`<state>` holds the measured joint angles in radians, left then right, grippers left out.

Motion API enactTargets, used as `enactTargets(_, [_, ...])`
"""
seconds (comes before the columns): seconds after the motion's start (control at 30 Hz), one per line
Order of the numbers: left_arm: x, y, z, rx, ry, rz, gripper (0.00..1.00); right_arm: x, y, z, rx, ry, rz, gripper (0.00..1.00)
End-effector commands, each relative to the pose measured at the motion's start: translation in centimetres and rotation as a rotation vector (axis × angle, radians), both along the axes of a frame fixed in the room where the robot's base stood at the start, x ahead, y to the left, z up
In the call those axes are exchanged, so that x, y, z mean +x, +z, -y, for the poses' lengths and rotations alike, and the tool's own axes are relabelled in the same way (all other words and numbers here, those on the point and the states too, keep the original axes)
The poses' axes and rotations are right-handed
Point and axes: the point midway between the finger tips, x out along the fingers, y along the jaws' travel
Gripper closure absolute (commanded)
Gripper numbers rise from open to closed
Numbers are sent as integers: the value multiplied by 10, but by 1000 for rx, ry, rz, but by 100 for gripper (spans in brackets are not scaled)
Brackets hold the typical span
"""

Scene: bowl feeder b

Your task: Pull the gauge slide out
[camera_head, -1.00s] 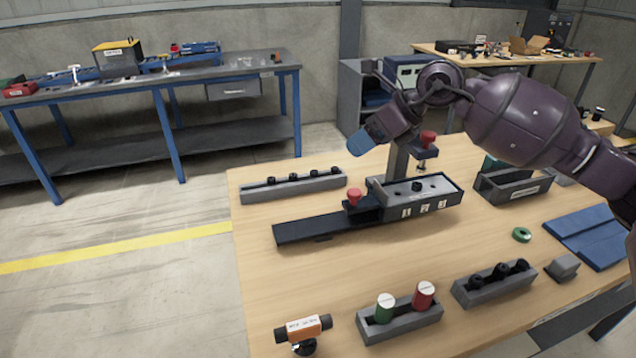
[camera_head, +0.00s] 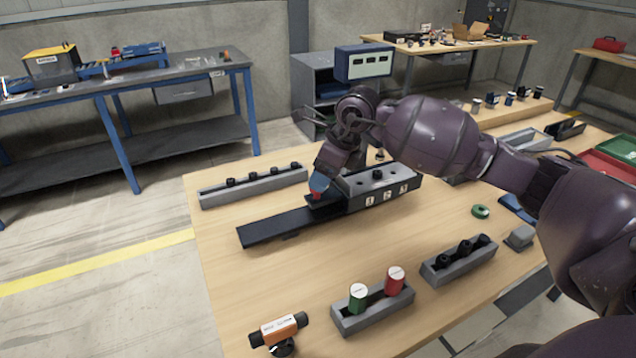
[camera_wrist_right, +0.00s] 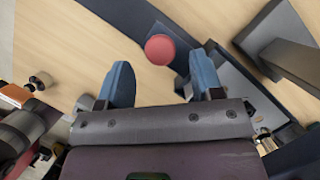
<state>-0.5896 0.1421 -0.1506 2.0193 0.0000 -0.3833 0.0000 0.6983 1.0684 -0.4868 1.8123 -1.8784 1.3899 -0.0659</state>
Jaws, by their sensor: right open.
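The gauge fixture (camera_head: 404,193) is a grey block with numbered white labels, in the middle of the table. A long black rail (camera_head: 270,229) runs from it to the left. The slide's red knob (camera_head: 316,196) stands at the block's left end, partly covered by my right gripper (camera_head: 320,184). In the right wrist view the round red knob (camera_wrist_right: 159,49) shows from above, in line with the gap between the blue fingers of my right gripper (camera_wrist_right: 160,74). The gripper is open, with nothing between its fingertips. My left gripper is out of view.
A grey strip with black pegs (camera_head: 253,188) lies behind the rail. In front are a block with a green and a red cylinder (camera_head: 372,316), a block of black knobs (camera_head: 459,262) and an orange-black instrument (camera_head: 279,330). Bare table lies between them and the rail.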

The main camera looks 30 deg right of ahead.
Motion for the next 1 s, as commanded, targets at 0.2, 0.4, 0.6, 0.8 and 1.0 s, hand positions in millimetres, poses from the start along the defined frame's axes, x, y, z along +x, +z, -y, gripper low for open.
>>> enactTargets(0.2, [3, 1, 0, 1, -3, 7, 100, 7, -23, -6, 0, 0, 0, 40])
enactTargets(0.4, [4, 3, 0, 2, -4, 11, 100, 9, -29, -8, 1, 0, 1, 40])
enactTargets(0.6, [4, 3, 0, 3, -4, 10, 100, 9, -28, -8, 1, 0, 1, 40])
enactTargets(0.8, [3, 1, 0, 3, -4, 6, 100, 9, -28, -8, 1, 0, 1, 67])
enactTargets(1.0, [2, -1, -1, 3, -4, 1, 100, 9, -28, -8, 1, 0, 1, 98])
